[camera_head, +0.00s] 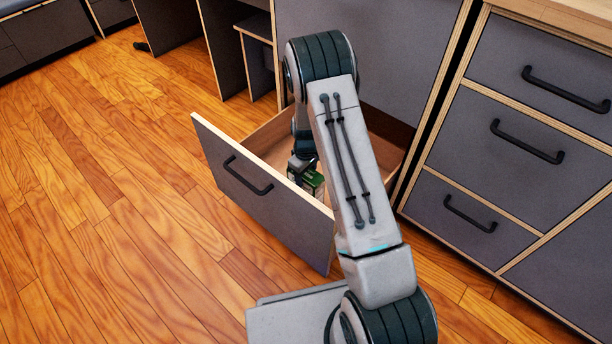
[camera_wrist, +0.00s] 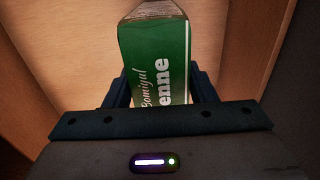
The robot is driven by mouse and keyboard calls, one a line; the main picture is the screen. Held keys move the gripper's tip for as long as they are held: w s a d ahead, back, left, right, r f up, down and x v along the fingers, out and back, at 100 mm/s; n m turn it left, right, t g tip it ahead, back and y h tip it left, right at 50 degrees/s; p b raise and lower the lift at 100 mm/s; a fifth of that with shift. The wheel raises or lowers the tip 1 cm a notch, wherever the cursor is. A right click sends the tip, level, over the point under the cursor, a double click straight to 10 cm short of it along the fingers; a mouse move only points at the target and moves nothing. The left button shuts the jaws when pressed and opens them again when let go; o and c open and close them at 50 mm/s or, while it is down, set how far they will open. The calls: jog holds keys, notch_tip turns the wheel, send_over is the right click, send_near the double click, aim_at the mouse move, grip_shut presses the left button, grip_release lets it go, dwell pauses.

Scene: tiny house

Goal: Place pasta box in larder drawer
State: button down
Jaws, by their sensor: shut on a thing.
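The pasta box (camera_wrist: 157,60) is green with white lettering and sits between the two fingers of my gripper (camera_wrist: 160,88) in the wrist view. My gripper is shut on it. In the head view the box (camera_head: 313,181) shows as a small green patch inside the open larder drawer (camera_head: 258,200), near its front panel. My arm hides part of the drawer's inside. In the wrist view the wooden drawer floor (camera_wrist: 85,50) lies beyond the box. I cannot tell whether the box touches the floor.
The drawer front has a black handle (camera_head: 247,176). A grey cabinet with several closed drawers (camera_head: 500,140) stands close on the right. The wooden floor (camera_head: 110,200) on the left is clear. An open shelf unit (camera_head: 255,50) stands behind.

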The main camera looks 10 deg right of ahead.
jog(key=shift+f, duration=0.1)
jog(key=c, duration=0.6)
grip_release()
notch_tip(320, 180, up, 13)
jog(key=p, duration=0.4)
jog(key=s+r+m, duration=0.3)
jog(key=s+r, duration=0.7)
jog(key=r, duration=0.5)
jog(key=shift+s+a+r+m+t, duration=0.15)
jog(key=shift+s+r+m, duration=0.8)
jog(key=shift+s, duration=2)
jog(key=shift+s+d+r+m+t, duration=0.1)
jog(key=shift+s+r+m+t, duration=0.25)
jog(key=shift+s+r, duration=1.9)
jog(key=shift+s+a+r+m+t, duration=0.1)
jog(key=shift+s+r+m, duration=0.55)
jog(key=shift+s, duration=3)
